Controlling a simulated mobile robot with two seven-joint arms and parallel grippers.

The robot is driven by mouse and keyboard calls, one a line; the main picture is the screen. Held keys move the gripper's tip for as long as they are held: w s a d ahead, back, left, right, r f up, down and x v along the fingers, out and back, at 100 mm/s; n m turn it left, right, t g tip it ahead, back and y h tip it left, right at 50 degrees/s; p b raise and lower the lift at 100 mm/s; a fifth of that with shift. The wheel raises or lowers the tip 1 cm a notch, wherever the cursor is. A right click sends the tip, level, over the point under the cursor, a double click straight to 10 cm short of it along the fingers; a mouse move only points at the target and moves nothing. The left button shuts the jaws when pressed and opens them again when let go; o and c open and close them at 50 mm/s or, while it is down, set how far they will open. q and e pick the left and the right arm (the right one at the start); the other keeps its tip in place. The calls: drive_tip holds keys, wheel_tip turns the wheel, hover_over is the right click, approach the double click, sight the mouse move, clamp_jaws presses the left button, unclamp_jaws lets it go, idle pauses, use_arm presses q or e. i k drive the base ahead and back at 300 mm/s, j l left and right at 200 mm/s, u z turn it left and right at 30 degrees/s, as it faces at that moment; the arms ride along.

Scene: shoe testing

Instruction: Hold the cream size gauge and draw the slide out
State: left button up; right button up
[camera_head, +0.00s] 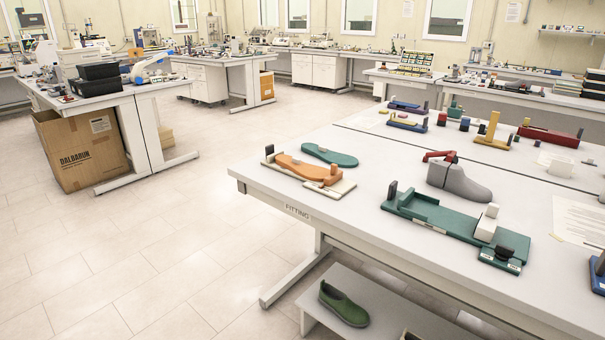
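The cream size gauge (343,188) lies flat near the left end of the white fitting table (375,232). It is a long thin board with a dark upright post at its left end. An orange sole-shaped piece (300,167) lies along it and covers much of its top. A small orange-brown block stands at the right end of that piece; I cannot tell whether this is the slide. Neither of my grippers shows in the head view.
A teal sole (330,155) lies just behind the cream gauge. A larger teal gauge (455,222) with a white block (486,224) lies to the right, before a grey shoe form (460,184). A green shoe (343,304) sits on a low shelf below.

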sight(335, 175)
drive_tip(key=i+j+z, duration=0.1)
drive_tip(key=z, duration=0.25)
drive_tip(key=i+j+z, duration=0.15)
drive_tip(key=z, duration=0.2)
drive_tip(key=i+j+z, duration=0.3)
drive_tip(key=j, duration=0.35)
drive_tip(key=i+j+z, duration=0.1)
drive_tip(key=j, duration=0.3)
drive_tip(key=i+j, duration=0.15)
drive_tip(key=j, duration=0.2)
drive_tip(key=i+j, duration=0.15)
drive_tip(key=j, duration=0.2)
drive_tip(key=i+j, duration=0.15)
drive_tip(key=j, duration=0.2)
drive_tip(key=i+j+z, duration=0.1)
drive_tip(key=j, duration=0.2)
drive_tip(key=i+j, duration=0.2)
drive_tip(key=j, duration=0.15)
drive_tip(key=i+j, duration=0.1)
drive_tip(key=j, duration=0.25)
drive_tip(key=k+j, duration=0.35)
drive_tip(key=k+j+z, duration=0.05)
